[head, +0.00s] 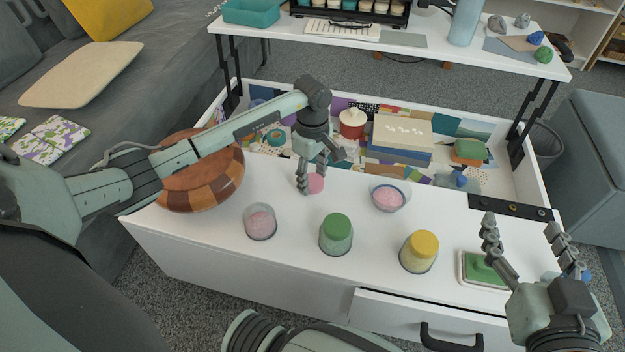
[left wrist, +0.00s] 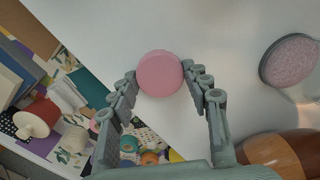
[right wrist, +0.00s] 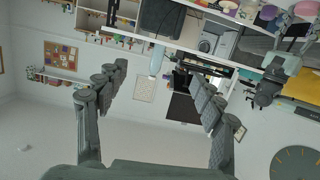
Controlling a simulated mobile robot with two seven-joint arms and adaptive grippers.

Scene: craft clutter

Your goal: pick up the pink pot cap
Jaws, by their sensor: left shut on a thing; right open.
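The pink pot cap (head: 316,184) is a small round disc at the white table's back edge, beside the open compartment. My left gripper (head: 308,178) is shut on it. In the left wrist view the cap (left wrist: 160,73) sits between the fingertips (left wrist: 163,82), over the white top. I cannot tell whether it still touches the table. A clear pot with pink contents (head: 260,222) stands uncapped, front left of it. A green-capped pot (head: 336,234) and a yellow-capped pot (head: 419,251) stand to its right. My right gripper (head: 527,240) is open and empty, above the table's right end.
A bowl of pink grains (head: 388,196) stands right of the cap. A wooden striped bowl (head: 202,178) lies at the left under my left arm. A green stamp pad (head: 484,270) is near my right gripper. The open compartment behind holds books and a red-and-white pot (head: 352,124).

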